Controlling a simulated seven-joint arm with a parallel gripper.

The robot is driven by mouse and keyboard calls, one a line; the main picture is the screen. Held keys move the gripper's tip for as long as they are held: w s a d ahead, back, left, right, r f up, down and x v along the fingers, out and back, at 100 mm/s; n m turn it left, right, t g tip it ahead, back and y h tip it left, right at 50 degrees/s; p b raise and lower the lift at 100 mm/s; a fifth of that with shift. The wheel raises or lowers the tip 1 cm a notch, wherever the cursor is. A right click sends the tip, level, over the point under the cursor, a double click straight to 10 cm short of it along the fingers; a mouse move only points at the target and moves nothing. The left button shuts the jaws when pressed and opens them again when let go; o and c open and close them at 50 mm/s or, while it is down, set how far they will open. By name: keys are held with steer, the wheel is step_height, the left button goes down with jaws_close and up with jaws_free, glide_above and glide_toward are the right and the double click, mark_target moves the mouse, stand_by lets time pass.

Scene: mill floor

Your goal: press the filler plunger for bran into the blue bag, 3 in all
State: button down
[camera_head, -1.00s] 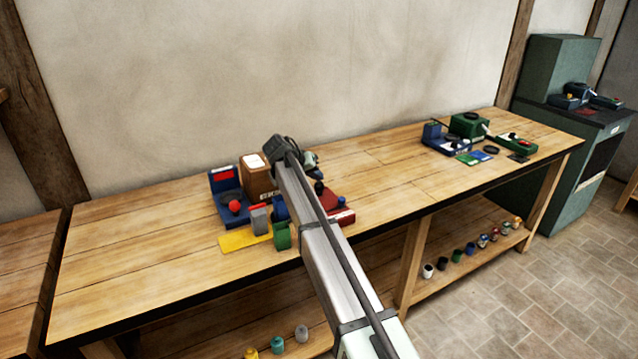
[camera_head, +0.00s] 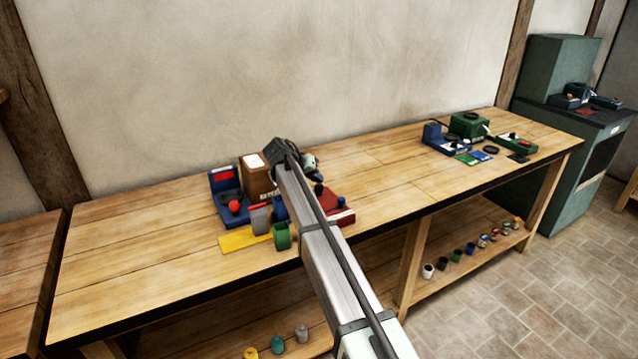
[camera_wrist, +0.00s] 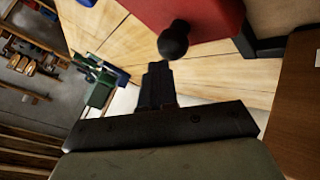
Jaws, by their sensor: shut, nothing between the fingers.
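In the wrist view my gripper (camera_wrist: 158,72) is shut and empty. Its fingertips are just short of a round black knob (camera_wrist: 174,40) beside a red body (camera_wrist: 190,12); I see a gap in the picture, but depth is hard to judge. In the head view a black knob (camera_head: 319,189) also shows by a red device (camera_head: 340,201), right of my arm. A blue item (camera_head: 281,208), possibly the bag, is partly hidden behind my arm. The fingertips are hidden in the head view. I cannot read which filler is for bran.
A blue device (camera_head: 225,180) with a red ball (camera_head: 235,206), a brown box (camera_head: 258,183), a grey block (camera_head: 259,217), a green rounded item (camera_head: 282,236) and a yellow mat (camera_head: 238,241) crowd left of my arm. More devices (camera_head: 468,126) stand at the bench's right. The bench's left is clear.

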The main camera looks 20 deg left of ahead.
mark_target(317, 185)
steer(key=shift+f, duration=0.3)
steer(key=shift+r, duration=0.2)
stand_by(0.4)
steer(key=shift+r, duration=1.15)
steer(key=shift+r, duration=0.1)
step_height(317, 185, up, 5)
steer(key=shift+f, duration=0.1)
steer(key=shift+d, duration=0.1)
stand_by(0.6)
